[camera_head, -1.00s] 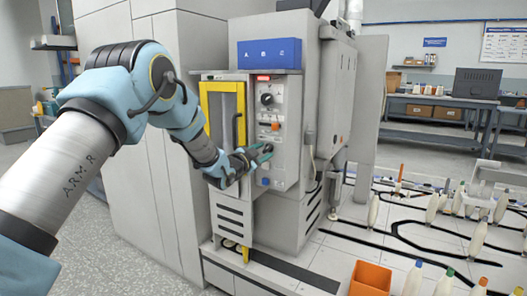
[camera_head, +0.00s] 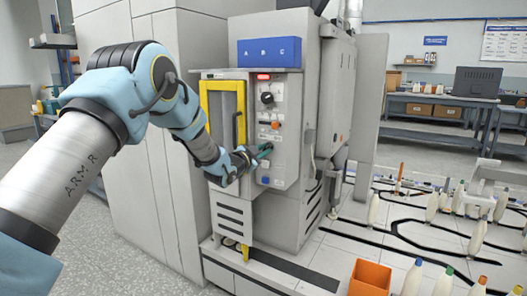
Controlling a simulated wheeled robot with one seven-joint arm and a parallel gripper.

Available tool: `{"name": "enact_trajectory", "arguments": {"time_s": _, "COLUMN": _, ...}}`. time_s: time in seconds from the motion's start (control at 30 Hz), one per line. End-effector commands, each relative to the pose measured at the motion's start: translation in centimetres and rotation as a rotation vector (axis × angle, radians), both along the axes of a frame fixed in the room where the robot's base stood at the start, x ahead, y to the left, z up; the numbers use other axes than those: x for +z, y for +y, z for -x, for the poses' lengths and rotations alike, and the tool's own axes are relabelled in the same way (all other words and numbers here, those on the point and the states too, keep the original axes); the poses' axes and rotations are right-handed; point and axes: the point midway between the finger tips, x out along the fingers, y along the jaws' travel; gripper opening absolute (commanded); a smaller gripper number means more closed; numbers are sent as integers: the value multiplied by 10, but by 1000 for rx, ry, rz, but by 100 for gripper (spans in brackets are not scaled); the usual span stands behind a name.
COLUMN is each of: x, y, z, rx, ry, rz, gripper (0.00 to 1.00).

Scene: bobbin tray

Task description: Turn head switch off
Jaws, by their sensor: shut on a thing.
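The grey control panel (camera_head: 287,112) is on the front of the machine in the head view. It carries a large black rotary knob (camera_head: 267,99) near the top, an orange switch (camera_head: 275,126) below it and a blue button (camera_head: 264,181) lower down. My gripper (camera_head: 265,150) is at the panel between the orange switch and the blue button. Its teal fingers are shut on a small dark switch on the panel, mostly hidden by the fingers. I cannot read its label or tell its position. A red light (camera_head: 263,76) glows at the panel's top.
A yellow-framed door (camera_head: 205,97) with a dark handle stands left of the panel, close to my forearm. An orange bin (camera_head: 370,278) and several bobbins stand on the tracked deck at the right.

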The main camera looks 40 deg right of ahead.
Motion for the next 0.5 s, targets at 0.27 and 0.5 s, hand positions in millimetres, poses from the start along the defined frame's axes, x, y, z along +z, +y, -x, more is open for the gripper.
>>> {"name": "enact_trajectory", "arguments": {"time_s": 0.27, "x": -1, "y": 0, "z": 0, "rx": -1, "ry": 5, "rz": 1, "gripper": 0}}
{"name": "enact_trajectory", "arguments": {"time_s": 0.5, "x": -1, "y": 1, "z": 0, "rx": 1, "ry": 71, "rz": 19, "gripper": 0}}
